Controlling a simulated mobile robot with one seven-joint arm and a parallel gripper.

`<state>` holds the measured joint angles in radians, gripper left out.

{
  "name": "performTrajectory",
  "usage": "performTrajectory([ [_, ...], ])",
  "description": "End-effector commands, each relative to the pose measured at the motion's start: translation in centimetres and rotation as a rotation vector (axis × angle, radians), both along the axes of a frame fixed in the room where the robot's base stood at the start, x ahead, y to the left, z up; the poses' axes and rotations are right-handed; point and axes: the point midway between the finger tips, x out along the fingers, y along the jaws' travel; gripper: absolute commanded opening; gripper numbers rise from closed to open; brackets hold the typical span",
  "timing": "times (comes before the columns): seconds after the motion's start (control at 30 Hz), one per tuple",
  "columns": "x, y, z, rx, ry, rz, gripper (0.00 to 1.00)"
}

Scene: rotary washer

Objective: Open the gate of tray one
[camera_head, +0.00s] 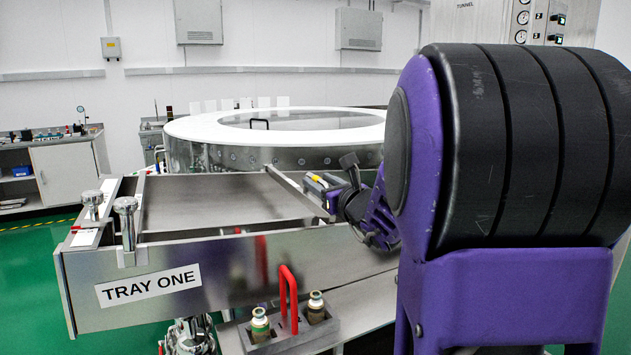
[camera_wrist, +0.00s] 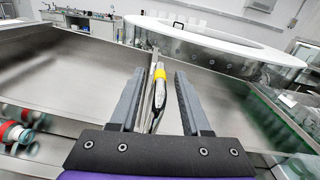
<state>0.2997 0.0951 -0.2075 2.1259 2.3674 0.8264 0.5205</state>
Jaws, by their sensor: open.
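Tray one (camera_head: 200,275) is a long metal trough with a "TRAY ONE" label (camera_head: 150,286) on its near side wall. A thin metal gate (camera_head: 288,186) crosses the trough towards its right end, close to the round washer. My gripper (camera_head: 322,184) is at the right part of the gate, low over the tray. In the wrist view my gripper (camera_wrist: 161,82) is open, with one finger on each side of a slim yellow-tipped metal piece (camera_wrist: 159,85) in line with the gate. I cannot tell whether either finger touches it. My arm hides the tray's right end.
The round washer (camera_head: 220,150) with a white rim stands behind the tray. Two knobbed posts (camera_head: 126,222) rise at the tray's left end. A holder with a red handle (camera_head: 288,298) and two vials (camera_head: 317,308) stands in front. A bench (camera_head: 62,170) is far left.

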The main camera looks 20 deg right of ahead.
Motion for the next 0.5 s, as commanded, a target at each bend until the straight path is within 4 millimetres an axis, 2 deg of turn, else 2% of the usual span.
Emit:
performTrajectory([
  [0.13,0.0,0.01,-0.01,0.0,0.0,0.0,0.47],
  [0.4,0.0,-0.01,0.0,0.0,0.0,0.0,0.0],
  [0.5,-0.01,-0.03,0.01,0.0,0.0,0.0,0.0],
])
